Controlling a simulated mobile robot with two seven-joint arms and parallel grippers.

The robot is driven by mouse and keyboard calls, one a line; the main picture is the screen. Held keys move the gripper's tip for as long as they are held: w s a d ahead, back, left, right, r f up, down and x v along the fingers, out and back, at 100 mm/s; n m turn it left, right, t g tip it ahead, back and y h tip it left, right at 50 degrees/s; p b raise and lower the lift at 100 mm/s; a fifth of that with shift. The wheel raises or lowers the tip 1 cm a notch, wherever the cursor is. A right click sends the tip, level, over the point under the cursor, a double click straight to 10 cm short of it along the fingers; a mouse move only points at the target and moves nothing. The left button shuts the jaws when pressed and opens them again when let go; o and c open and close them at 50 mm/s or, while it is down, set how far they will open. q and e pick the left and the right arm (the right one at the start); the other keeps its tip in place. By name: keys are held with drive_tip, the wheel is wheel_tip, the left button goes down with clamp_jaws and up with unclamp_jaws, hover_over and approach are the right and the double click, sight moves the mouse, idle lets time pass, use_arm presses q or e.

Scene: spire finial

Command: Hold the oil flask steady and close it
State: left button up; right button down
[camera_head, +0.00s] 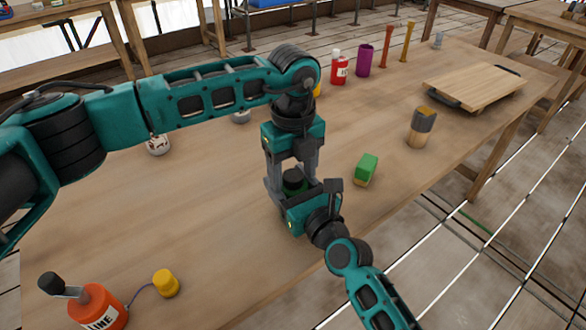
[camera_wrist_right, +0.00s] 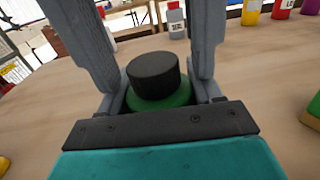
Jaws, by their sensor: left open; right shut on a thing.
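The oil flask is green (camera_wrist_right: 178,101) with a black cap (camera_wrist_right: 154,75) on its top. It stands upright, and its lower part is hidden. In the head view the black cap (camera_head: 293,175) shows between the grippers. My right gripper (camera_wrist_right: 160,104) is shut on the green flask, with a finger on each side of it. My left gripper (camera_head: 292,180) points down from above. Its grey fingers are open and straddle the black cap, with a gap on both sides in the right wrist view.
A red bottle (camera_head: 339,69) and purple cup (camera_head: 364,60) stand behind.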

use_arm(q)
drive_tip(key=shift+r, duration=2.2)
drive_tip(key=shift+c, duration=0.4)
drive_tip(key=shift+r, duration=0.3)
drive_tip(key=shift+r+m, duration=1.55)
drive_tip(key=shift+m, duration=0.15)
drive_tip(key=shift+f, duration=0.1)
drive_tip(key=shift+f, duration=3.95)
drive_tip(key=shift+c, duration=0.2)
